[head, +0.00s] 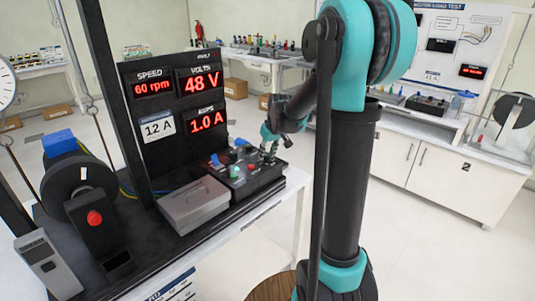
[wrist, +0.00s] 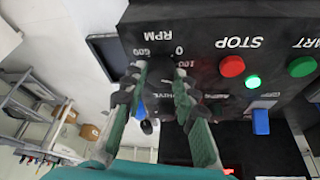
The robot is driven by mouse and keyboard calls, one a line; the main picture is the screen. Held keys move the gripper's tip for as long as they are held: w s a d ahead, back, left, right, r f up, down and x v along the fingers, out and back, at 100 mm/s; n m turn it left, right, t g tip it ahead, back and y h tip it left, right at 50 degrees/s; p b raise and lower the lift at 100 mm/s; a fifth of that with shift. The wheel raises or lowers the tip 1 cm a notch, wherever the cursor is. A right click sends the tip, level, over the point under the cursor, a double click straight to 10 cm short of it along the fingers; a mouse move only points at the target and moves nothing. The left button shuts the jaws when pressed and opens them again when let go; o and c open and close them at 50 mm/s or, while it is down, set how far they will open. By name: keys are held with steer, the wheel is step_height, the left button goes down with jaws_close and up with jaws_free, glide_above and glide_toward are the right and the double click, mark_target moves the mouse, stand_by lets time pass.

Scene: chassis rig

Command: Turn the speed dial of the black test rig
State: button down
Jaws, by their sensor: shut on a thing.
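The black test rig (head: 126,100) stands at the left in the head view, its panel reading 60 rpm, 48 V and 1.0 A. Its black control box (head: 262,178) sits on the bench; the box's face (wrist: 205,25) appears upside down in the wrist view. The speed dial (wrist: 160,62) is under the RPM label, with 0 and 600 marks visible around it. It is dark and partly hidden by my fingers. My gripper (wrist: 160,72) has a finger on either side of the dial and is shut on it. In the head view, my gripper (head: 269,150) is at the box's far right corner.
A red STOP button (wrist: 232,66), a lit green lamp (wrist: 253,82), a green START button (wrist: 302,66) and a blue switch (wrist: 261,121) are on the same face. A grey box (head: 193,204) stands beside the control box. A motor (head: 75,180) is at the left.

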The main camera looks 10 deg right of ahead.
steer(key=m+h, duration=0.1)
steer(key=m, duration=0.1)
steer(key=m+h, duration=0.1)
steer(key=m, duration=0.2)
steer(key=shift+a, duration=0.15)
steer(key=shift+m, duration=0.3)
stand_by(0.3)
steer(key=c, duration=1.2)
jaws_free()
steer(key=v, duration=1.2)
